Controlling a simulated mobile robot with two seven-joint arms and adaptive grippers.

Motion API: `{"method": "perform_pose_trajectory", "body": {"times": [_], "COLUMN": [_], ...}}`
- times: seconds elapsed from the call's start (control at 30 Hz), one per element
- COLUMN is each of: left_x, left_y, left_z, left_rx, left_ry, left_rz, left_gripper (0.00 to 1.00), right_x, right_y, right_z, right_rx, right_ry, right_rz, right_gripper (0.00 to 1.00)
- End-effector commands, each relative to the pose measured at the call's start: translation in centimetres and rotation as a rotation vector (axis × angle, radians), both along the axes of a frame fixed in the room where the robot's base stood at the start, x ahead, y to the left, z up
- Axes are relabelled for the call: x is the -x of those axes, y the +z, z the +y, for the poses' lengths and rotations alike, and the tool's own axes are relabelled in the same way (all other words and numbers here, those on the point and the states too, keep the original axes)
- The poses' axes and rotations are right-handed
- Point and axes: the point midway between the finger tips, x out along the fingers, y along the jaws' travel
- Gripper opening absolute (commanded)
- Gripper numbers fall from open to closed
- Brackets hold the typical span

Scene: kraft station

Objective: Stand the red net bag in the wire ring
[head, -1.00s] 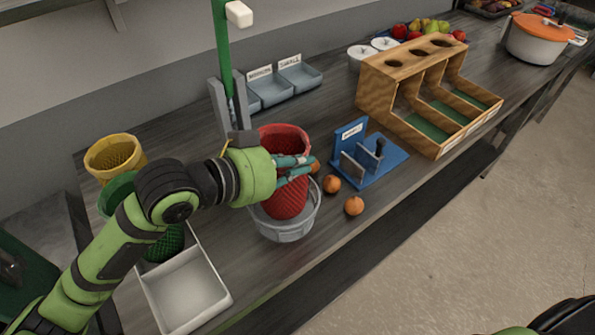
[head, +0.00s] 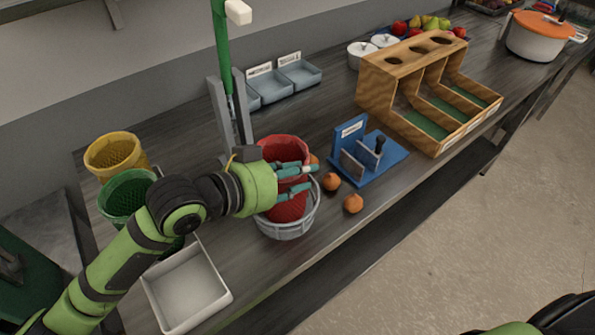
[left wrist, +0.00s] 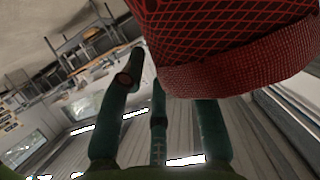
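The red net bag (head: 284,150) stands roughly upright inside the grey wire ring (head: 268,229), its upper part rising above the ring's rim. My left gripper (head: 295,180) is at the bag's near side, its teal fingers spread apart and crossing in front of it. In the left wrist view, the bag's rim band (left wrist: 245,70) hangs over the open fingers (left wrist: 165,120), with no finger visibly closed on it. The fingers hide part of the bag's middle. My right gripper is out of view.
Yellow (head: 117,157) and green (head: 128,192) net bags stand at the left, by a white tray (head: 187,287). Onions (head: 353,203) lie right of the ring, near a blue stand (head: 385,160) and a wooden bin rack (head: 400,100). A green post (head: 222,50) rises behind.

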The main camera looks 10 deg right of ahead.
Motion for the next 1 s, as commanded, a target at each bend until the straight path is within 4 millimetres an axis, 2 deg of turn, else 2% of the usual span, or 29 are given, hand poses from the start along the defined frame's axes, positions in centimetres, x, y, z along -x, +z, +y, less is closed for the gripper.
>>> {"method": "perform_pose_trajectory", "body": {"times": [0.23,0.7,0.8,1.0], "left_x": [0.0,3.4,3.9,4.3], "left_y": [0.9,4.3,4.9,5.4], "left_z": [0.3,8.4,9.4,10.1], "left_rx": [0.0,-0.004,-0.001,0.0], "left_ry": [0.001,0.003,0.002,0.001], "left_rz": [-0.003,-0.004,-0.002,-0.002], "left_gripper": [0.33,0.33,0.33,0.33], "right_x": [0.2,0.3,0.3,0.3], "right_y": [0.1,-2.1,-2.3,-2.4], "right_z": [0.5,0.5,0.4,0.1], "right_rx": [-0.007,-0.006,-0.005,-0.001], "right_ry": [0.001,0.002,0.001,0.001], "right_rz": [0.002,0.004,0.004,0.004], "right_gripper": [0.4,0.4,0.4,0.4]}}
